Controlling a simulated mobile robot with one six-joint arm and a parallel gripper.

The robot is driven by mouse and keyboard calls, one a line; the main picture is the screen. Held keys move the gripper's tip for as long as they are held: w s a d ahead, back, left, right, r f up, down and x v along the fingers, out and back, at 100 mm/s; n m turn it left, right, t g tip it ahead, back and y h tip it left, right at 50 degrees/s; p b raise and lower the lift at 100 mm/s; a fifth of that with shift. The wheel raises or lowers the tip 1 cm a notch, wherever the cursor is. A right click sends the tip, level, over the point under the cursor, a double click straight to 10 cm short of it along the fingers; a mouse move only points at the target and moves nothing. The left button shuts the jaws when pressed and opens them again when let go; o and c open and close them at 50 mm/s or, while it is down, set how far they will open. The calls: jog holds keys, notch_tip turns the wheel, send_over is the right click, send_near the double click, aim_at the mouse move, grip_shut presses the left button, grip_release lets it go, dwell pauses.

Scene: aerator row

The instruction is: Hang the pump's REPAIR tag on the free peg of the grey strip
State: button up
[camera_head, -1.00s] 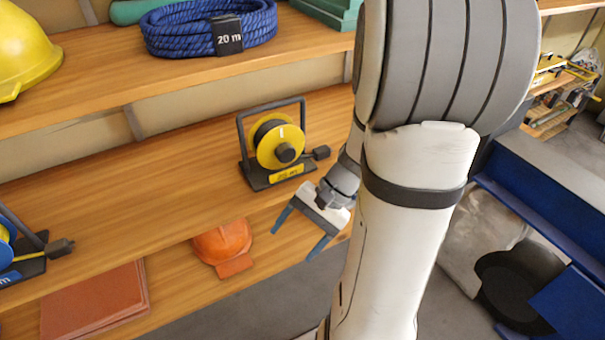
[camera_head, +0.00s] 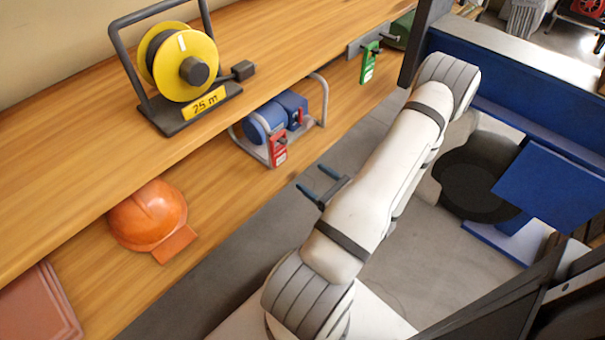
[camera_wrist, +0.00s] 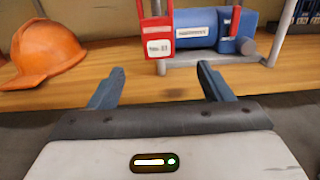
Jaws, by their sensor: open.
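The blue pump (camera_head: 263,126) sits in a grey tube frame on the lower shelf; it also shows in the wrist view (camera_wrist: 194,28). A red tag (camera_head: 278,151) with a white label hangs at the frame's front; in the wrist view it hangs top centre (camera_wrist: 157,30). A second red piece (camera_head: 294,118) shows on the pump. The grey strip (camera_head: 355,47) is under the upper shelf's front edge at the back, with a green tag (camera_head: 369,66) and dark pegs. My gripper (camera_head: 317,181) is open and empty in front of the pump, apart from it; its fingers point at the shelf (camera_wrist: 156,78).
An orange helmet (camera_head: 148,217) lies on the lower shelf left of the pump. A yellow cable reel (camera_head: 184,68) stands on the shelf above. Terracotta sheets (camera_head: 42,305) lie at lower left. A blue bench (camera_head: 500,80) and a black bin (camera_head: 477,185) stand at right.

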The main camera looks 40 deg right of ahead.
aim_at(281, 153)
jog(key=shift+w+a, duration=0.15)
jog(key=shift+w, duration=2.05)
jog(key=shift+w+a, duration=0.15)
jog(key=shift+w, duration=2)
jog(key=shift+w+a, duration=0.15)
jog(key=shift+w, duration=2.05)
jog(key=shift+c, duration=0.4)
jog(key=c, duration=0.8)
jog(key=shift+r+p, duration=0.1)
jog(key=shift+p, duration=0.2)
jog(key=shift+s+r+p, duration=0.1)
jog(key=shift+r+p, duration=0.4)
jog(key=shift+r, duration=0.2)
